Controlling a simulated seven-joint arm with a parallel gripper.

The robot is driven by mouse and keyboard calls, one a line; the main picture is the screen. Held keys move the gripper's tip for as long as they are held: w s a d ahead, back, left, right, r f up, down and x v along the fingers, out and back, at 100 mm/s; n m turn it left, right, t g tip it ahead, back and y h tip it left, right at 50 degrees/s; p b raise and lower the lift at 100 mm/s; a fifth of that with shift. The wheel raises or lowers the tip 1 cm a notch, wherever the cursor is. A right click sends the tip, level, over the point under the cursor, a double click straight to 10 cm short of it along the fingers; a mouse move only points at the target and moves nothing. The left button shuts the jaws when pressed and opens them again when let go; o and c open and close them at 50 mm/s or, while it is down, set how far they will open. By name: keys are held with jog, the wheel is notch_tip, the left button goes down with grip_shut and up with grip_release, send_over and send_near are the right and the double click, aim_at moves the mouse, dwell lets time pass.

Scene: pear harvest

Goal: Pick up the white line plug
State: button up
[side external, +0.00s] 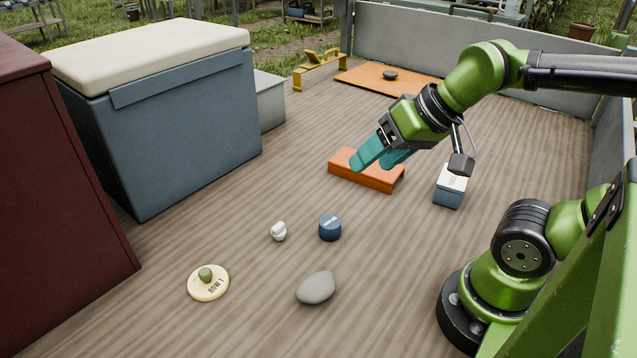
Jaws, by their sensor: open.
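A small white plug (279,231) lies on the wooden deck in the side external view, left of a dark blue round cap. It is the only small white piece I see, and its fine shape is too small to tell. My gripper (374,164) has teal fingers and is open. It hangs over or just in front of an orange block, up and to the right of the white plug and well apart from it. I see nothing between the fingers.
The blue cap (330,228) stands close to the plug. A large cooler (185,130) stands left. Deck between is clear.

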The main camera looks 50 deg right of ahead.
aim_at(280, 227)
jog(key=w+a+f+n+g+h, duration=0.15)
jog(key=w+f+g, duration=0.25)
jog(key=w, duration=0.6)
jog(key=w+a+f+n+g+h, duration=0.1)
jog(key=w+a+f+n+g, duration=0.2)
jog(key=w, duration=0.6)
jog(key=shift+y, duration=0.25)
notch_tip(280, 227, down, 11)
jog(key=shift+f, duration=0.2)
jog(key=shift+s+a+f, duration=0.1)
jog(key=shift+a+f, duration=0.05)
jog(key=shift+f, duration=1.2)
jog(key=shift+s+a+f, duration=0.1)
jog(key=shift+a+f, duration=0.05)
jog(key=shift+f, duration=1.15)
jog(key=c, duration=1)
